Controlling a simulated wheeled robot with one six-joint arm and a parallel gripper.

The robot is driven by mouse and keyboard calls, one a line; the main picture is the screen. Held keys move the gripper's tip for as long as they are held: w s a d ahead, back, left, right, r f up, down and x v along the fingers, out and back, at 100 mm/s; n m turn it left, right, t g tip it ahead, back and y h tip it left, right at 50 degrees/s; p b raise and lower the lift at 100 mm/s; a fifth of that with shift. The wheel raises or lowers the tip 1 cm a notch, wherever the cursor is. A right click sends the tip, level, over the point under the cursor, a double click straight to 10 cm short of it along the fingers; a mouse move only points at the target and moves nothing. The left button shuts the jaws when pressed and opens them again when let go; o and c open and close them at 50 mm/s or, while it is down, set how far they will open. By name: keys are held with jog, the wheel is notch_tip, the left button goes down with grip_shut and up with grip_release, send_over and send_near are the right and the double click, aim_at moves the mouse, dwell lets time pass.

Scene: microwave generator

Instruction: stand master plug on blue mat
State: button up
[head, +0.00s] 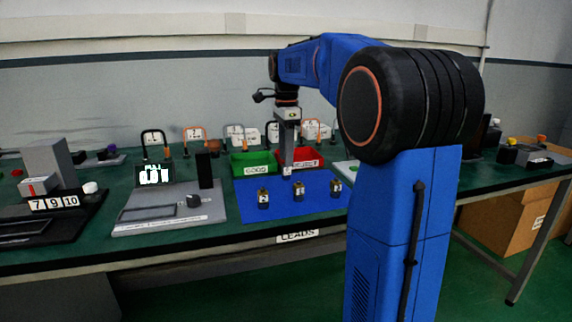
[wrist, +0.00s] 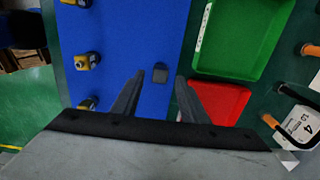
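The blue mat (head: 235,208) lies on the green bench and also fills the left half of the wrist view (wrist: 125,35). A small dark block, which I take to be the master plug (wrist: 160,73), shows upright on the mat in the wrist view. My gripper (wrist: 160,78) points down over it with its fingers apart, one each side, and narrow gaps show. In the head view my gripper (head: 287,166) is at the mat's back edge, with a small white-labelled piece (head: 286,172) at its tips. Several numbered brass-and-black plugs (head: 263,198) stand on the mat.
A green tray (head: 250,170) and a red tray (head: 307,164) stand behind the mat. Loop-handled leads with white tags (head: 195,134) line the back. A grey instrument (head: 150,212) stands left.

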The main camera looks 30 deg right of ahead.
notch_tip(320, 180, up, 8)
jog(key=shift+f, duration=0.1)
dwell(0.7)
